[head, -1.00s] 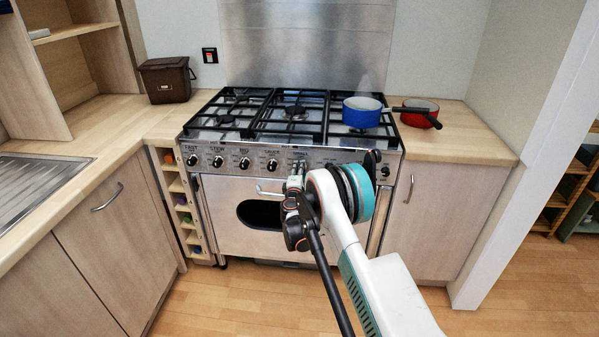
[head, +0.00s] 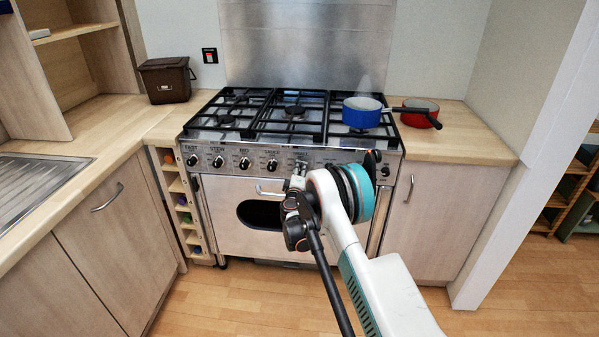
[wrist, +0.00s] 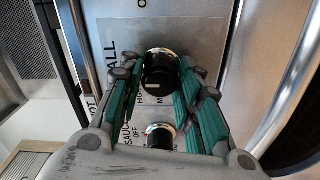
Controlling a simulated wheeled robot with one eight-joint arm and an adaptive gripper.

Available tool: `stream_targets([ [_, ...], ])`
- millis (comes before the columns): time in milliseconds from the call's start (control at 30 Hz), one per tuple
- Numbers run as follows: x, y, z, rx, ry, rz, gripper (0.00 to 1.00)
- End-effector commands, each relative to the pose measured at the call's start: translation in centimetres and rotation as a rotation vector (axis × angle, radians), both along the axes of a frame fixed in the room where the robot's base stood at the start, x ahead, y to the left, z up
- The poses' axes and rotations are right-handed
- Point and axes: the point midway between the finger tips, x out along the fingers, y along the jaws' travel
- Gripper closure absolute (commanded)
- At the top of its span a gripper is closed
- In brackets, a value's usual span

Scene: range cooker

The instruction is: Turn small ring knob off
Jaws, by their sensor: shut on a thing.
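The small ring knob (wrist: 159,75) is black with a chrome collar, on the cooker's steel front panel. In the wrist view, part of its label, "ALL", shows beside it, and a pale pointer mark shows on its face. My gripper (wrist: 162,74) has its green-padded fingers on either side of this knob and is shut on it. In the head view my gripper (head: 297,182) is at the control panel, and my wrist and fingers hide this knob. The sauce knob (wrist: 160,136) is close by, between the lower parts of the fingers in the wrist view.
Several more knobs sit to the left on the panel, including the big knob (head: 244,163). The oven door handle (head: 268,192) is just below my gripper. A blue pan (head: 361,114) stands on the hob, and a red pan (head: 418,108) is on the right worktop.

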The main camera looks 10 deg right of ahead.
Motion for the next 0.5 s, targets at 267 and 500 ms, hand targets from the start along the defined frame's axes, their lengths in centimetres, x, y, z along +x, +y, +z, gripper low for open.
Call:
stream_targets([
  [267, -0.07, -0.19, -0.12, 0.001, 0.001, -0.004, 0.48],
  [500, -0.04, -0.09, -0.06, 0.0, 0.0, -0.002, 0.48],
])
